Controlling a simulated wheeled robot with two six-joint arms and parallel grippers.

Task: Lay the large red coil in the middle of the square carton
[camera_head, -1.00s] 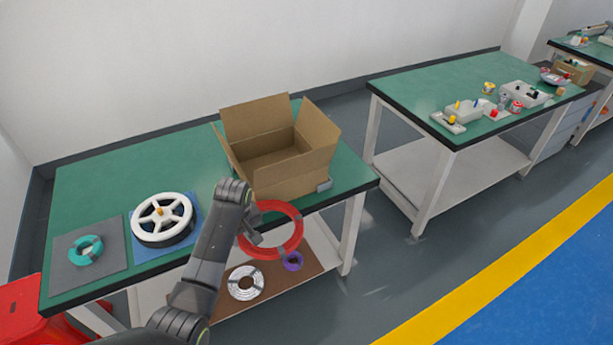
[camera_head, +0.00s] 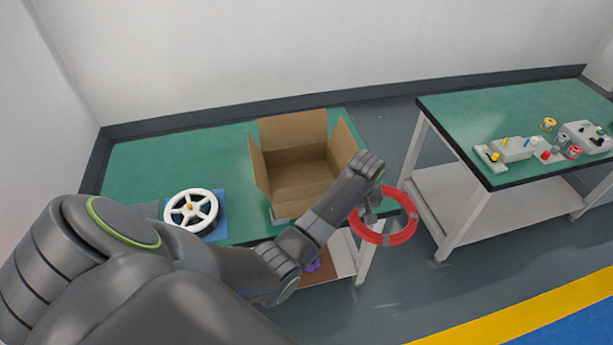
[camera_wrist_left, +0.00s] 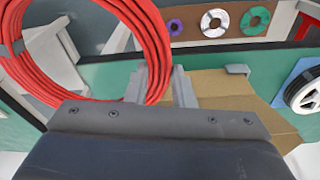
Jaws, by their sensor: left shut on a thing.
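The large red coil (camera_head: 385,238) hangs in my left gripper (camera_head: 369,212), to the right of the carton and off the front right of the table. In the left wrist view the coil (camera_wrist_left: 152,45) passes between the fingers of the left gripper (camera_wrist_left: 160,90), which are shut on its rim. The square carton (camera_head: 264,181) stands open on the green table with its flaps up. Its visible inside looks empty. A carton flap (camera_wrist_left: 225,90) shows behind the gripper in the left wrist view. My right gripper is not in view.
A black and white reel (camera_head: 188,225) lies on a blue mat left of the carton. A second green table (camera_head: 455,115) stands at the right with small parts on it. In the wrist view, a lower shelf holds a purple coil (camera_wrist_left: 175,27) and a white coil (camera_wrist_left: 214,22).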

